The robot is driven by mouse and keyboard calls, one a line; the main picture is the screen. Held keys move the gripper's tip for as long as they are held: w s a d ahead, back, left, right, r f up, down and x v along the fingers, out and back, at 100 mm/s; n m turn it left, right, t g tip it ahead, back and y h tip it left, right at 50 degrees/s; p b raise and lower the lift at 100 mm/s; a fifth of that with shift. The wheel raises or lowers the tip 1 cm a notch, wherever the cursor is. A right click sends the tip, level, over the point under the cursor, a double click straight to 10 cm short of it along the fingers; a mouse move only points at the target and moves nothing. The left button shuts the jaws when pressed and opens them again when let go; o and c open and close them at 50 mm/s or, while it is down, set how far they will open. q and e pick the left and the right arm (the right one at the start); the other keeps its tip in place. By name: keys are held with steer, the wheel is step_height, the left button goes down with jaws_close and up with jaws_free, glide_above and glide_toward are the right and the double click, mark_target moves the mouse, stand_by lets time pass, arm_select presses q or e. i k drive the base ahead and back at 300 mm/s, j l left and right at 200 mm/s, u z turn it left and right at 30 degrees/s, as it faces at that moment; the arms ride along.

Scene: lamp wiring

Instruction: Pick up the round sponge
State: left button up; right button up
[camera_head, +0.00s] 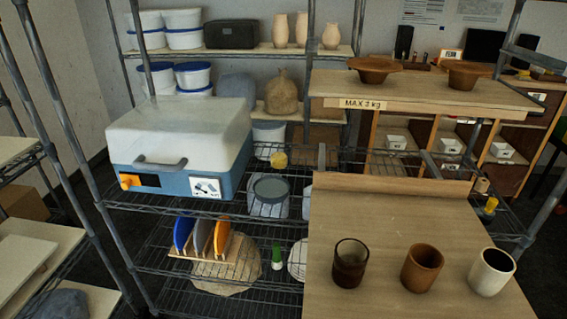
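A small round yellow piece (279,159), which looks like the round sponge, sits on the wire shelf to the right of the white and blue box, near a grey lidded tub (270,188). Another small yellow piece (490,205) shows at the right end of the wire shelf, partly behind the wooden board; its shape is too small to tell. Neither of my grippers shows in this view, and nothing is seen touching the yellow pieces.
A large white and blue box (180,140) stands on the shelf at left. A wooden board (395,225) in front carries three cups (421,267). A raised board (420,88) holds two brown bowls. Metal posts (65,110) stand at left.

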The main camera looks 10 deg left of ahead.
mark_target(278, 161)
steer(key=i+j, duration=0.7)
steer(key=i, duration=0.15)
steer(key=k+j+z, duration=0.1)
steer(key=z, duration=0.35)
steer(key=k+z, duration=0.15)
steer(key=z, duration=0.25)
steer(key=k+z, duration=0.15)
steer(key=z, duration=0.3)
